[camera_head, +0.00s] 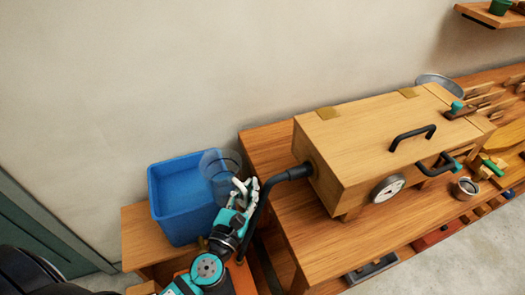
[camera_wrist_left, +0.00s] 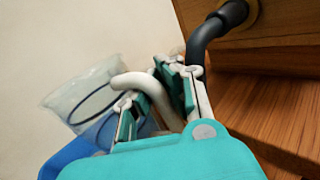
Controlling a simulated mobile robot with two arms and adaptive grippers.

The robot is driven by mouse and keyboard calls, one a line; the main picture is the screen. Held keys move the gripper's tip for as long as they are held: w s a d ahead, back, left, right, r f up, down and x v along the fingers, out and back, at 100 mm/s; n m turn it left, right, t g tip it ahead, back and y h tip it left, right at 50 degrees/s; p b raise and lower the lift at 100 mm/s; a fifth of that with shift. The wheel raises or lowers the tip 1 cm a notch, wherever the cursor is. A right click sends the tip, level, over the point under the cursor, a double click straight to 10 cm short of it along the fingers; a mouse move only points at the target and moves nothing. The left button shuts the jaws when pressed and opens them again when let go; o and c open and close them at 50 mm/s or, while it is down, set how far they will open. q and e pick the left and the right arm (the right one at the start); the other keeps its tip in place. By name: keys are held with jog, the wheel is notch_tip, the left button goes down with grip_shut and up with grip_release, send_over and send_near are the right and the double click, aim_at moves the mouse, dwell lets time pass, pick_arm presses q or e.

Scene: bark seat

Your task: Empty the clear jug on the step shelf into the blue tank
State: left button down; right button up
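The clear jug (camera_head: 217,164) is held over the right rim of the blue tank (camera_head: 172,215). In the left wrist view the jug (camera_wrist_left: 82,98) looks tilted, and its white handle (camera_wrist_left: 132,80) runs between my fingers. My left gripper (camera_head: 241,190) is shut on that handle; its fingers also show in the left wrist view (camera_wrist_left: 164,90). I cannot tell how much liquid is in the jug. The tank's bottom is partly hidden. A corner of the tank (camera_wrist_left: 58,156) shows in the left wrist view. My right gripper is not in view.
The tank stands on a low wooden step (camera_head: 138,240). Right of my gripper, a black bent pipe (camera_head: 286,174) comes from a wooden box (camera_head: 370,135) on the workbench (camera_head: 330,245). A metal cup (camera_head: 465,188) and tools lie farther right.

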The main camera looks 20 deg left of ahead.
aim_at(235, 185)
pick_arm(q)
jog(key=shift+w+a+r+n+p, duration=0.45)
jog(key=shift+w+a+r+n, duration=0.1)
jog(key=shift+w+a, duration=0.1)
jog(key=shift+w+a+r+n+p, duration=0.1)
jog(key=shift+a+r+n+p, duration=0.25)
jog(key=shift+a+n+p, duration=0.35)
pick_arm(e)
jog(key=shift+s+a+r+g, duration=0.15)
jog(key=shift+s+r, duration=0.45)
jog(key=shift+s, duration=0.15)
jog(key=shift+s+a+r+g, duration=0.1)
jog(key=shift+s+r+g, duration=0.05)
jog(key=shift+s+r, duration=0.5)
